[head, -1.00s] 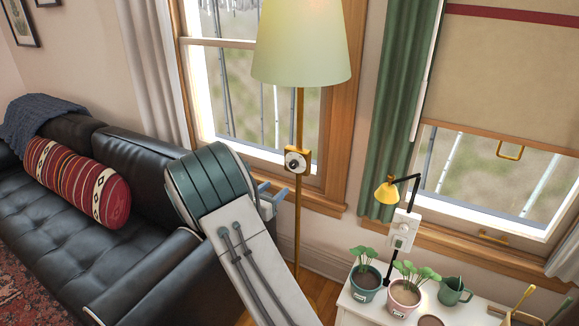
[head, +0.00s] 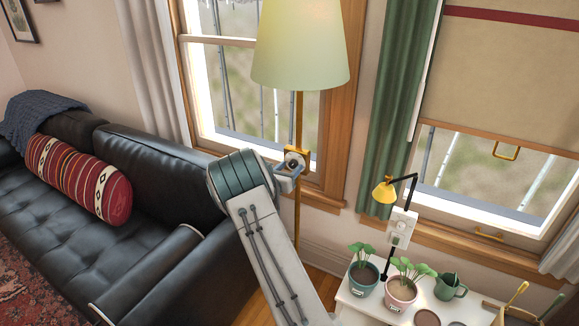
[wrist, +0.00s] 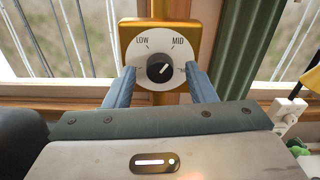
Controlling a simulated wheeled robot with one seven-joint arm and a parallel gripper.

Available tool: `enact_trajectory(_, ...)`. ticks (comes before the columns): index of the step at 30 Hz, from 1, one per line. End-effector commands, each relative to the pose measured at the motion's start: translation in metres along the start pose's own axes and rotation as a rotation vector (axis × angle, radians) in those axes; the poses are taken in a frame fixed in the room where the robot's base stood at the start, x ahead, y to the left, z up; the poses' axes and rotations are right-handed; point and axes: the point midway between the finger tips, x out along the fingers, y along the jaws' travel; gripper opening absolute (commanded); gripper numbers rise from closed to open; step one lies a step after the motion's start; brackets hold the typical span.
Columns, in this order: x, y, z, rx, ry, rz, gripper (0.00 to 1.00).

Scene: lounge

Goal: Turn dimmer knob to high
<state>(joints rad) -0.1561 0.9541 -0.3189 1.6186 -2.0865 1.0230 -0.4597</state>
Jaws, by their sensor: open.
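The dimmer knob (wrist: 160,68) is a black round knob on a white dial plate (wrist: 158,46) in a brass box on the floor lamp's pole. The knob's white mark points up and right, roughly toward MID. My gripper (wrist: 160,70) is open, its blue fingers on either side of the knob with a gap showing on each side. In the head view, my gripper (head: 289,170) is at the dial box (head: 297,155).
The floor lamp's pale shade (head: 301,45) is above the dial. A black sofa (head: 130,215) is at left. A white table (head: 365,303) with potted plants, a green mug and a small yellow lamp (head: 385,191) is at lower right. A green curtain (head: 388,110) hangs to the right.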

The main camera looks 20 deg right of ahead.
Motion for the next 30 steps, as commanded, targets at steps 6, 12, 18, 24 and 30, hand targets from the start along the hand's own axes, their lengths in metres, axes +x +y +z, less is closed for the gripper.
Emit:
enact_trajectory(6, 0.0049, 0.0001, 0.0, 0.0, 0.0, 0.0, 0.5)
enact_trajectory(12, 0.0046, 0.0001, -0.0001, 0.0, 0.0, 0.0, 0.34)
enact_trajectory(18, 0.0045, 0.0001, 0.0, 0.0, 0.0, 0.0, 0.06)
enact_trajectory(24, 0.0044, 0.0003, -0.0017, 0.017, -0.001, 0.0, 0.06)
enact_trajectory(30, 0.0043, 0.0007, -0.0054, 0.092, 0.0, 0.001, 0.06)
